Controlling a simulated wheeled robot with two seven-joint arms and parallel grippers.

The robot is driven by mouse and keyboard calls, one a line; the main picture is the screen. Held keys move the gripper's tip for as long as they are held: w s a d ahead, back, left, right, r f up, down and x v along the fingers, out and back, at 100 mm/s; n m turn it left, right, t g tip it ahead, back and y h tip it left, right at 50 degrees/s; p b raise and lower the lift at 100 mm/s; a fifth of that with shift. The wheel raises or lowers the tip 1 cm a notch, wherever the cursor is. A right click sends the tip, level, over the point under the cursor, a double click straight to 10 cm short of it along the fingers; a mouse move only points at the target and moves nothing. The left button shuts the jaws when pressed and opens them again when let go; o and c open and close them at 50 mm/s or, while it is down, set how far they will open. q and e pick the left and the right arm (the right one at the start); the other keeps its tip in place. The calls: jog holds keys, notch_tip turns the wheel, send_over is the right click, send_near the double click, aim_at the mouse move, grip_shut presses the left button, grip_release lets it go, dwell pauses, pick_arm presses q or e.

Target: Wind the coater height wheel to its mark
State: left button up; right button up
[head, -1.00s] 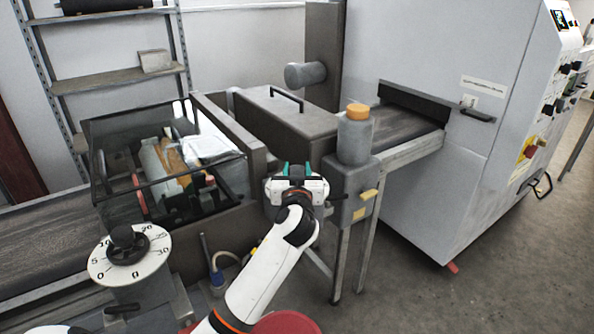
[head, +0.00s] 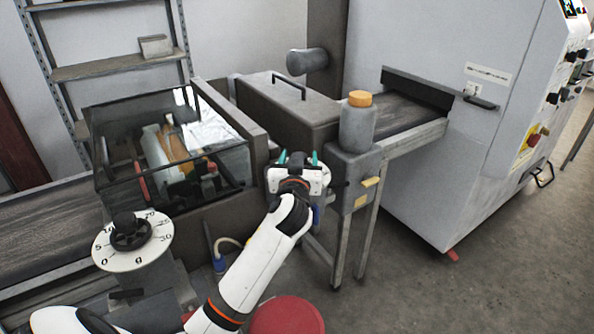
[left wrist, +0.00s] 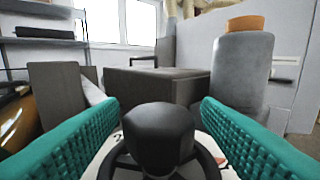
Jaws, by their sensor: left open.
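My left gripper (head: 297,158) is open beside the grey bottle's post, its teal fingers pointing away from me. In the left wrist view a black knob on a dark wheel (left wrist: 160,135) stands between the two fingers, with slivers of white dial below it. I cannot tell whether the fingers touch it. In the head view my gripper hides that wheel. Another black handwheel (head: 130,232) sits on a white numbered dial (head: 108,250) at the left. I cannot tell which wheel the task means. Any mark at the gripper is hidden. My right gripper is not in view.
The orange-capped grey bottle (head: 358,128) stands close right of my gripper. A glass-hooded unit (head: 120,180) is at left, a dark cover with a handle (head: 285,100) behind, and a large grey machine (head: 440,150) at right. A red round object (head: 287,316) is below my arm.

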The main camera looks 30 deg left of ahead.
pick_arm(q)
jog(key=b+v, duration=0.2)
jog(key=v, duration=0.9)
jog(key=shift+s, duration=0.15)
jog(key=s+d+f+m+g+h, duration=0.2)
jog(key=s+f, duration=0.1)
jog(key=f, duration=0.4)
jog(key=s+d+f+m+g+h, duration=0.1)
jog(key=s+d+f+g+h, duration=0.2)
jog(key=f, duration=0.4)
jog(key=s+d+f+m+g+h, duration=0.2)
jog(key=s+d+f+g, duration=0.15)
jog(key=s+f, duration=0.45)
jog(key=s+d+f+m+g+h, duration=0.25)
jog(key=s+f+g, duration=0.2)
jog(key=s, duration=0.65)
notch_tip(320, 180, down, 25)
jog(key=s+a+f+g, duration=0.1)
jog(key=s+a+f, duration=0.1)
jog(key=s+f, duration=1.4)
jog(key=shift+s+a+f+m+g+y, duration=0.35)
jog(key=shift+s+a+g, duration=0.05)
jog(key=shift+s, duration=0.25)
